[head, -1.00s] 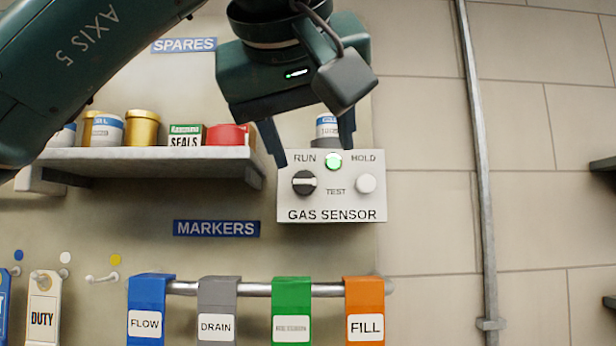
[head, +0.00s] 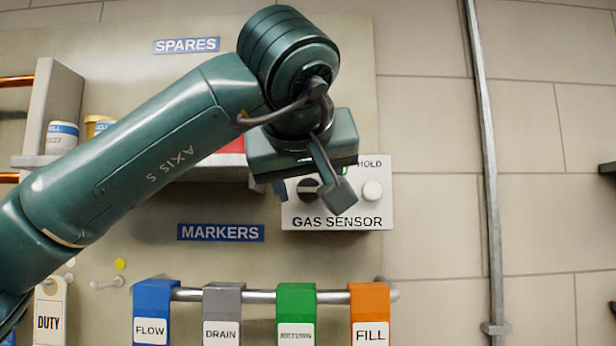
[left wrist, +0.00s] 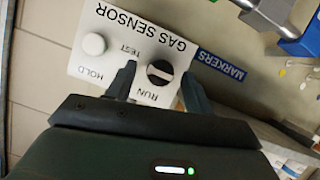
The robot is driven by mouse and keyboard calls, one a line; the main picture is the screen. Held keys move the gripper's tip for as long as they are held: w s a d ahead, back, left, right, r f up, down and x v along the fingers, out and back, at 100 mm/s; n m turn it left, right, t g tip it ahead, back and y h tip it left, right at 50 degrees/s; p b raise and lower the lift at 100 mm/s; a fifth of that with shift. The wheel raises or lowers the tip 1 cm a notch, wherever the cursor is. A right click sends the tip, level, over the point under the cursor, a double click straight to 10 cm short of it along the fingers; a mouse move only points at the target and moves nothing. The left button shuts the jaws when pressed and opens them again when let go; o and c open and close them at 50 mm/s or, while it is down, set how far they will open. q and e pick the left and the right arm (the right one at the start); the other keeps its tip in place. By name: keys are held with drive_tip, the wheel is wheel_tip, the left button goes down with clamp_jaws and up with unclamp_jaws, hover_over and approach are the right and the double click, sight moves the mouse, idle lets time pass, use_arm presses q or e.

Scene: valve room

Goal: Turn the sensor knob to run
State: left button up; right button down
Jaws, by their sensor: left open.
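The gas sensor box (head: 375,212) is white, on the wall in the head view. Its black sensor knob (head: 308,190) is partly covered by my left gripper (head: 306,184). In the left wrist view the knob (left wrist: 160,73) appears between the two fingers of my open left gripper (left wrist: 158,78), one finger on each side with gaps. I cannot tell how deep the fingers reach. The knob's white bar lies nearly level across it, between the RUN and TEST labels. A sliver of green light (head: 345,170) shows beside my wrist. My right gripper is not in view.
A white round button (head: 373,190) sits right of the knob, under HOLD. A shelf with cans (head: 63,134) is to the left. Below hang blue, grey, green and orange tags on a rail (head: 260,295).

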use_arm(q)
drive_tip(key=shift+w+f, duration=0.1)
drive_tip(key=shift+w, duration=0.15)
drive_tip(key=c, duration=1)
drive_tip(key=shift+o, duration=0.2)
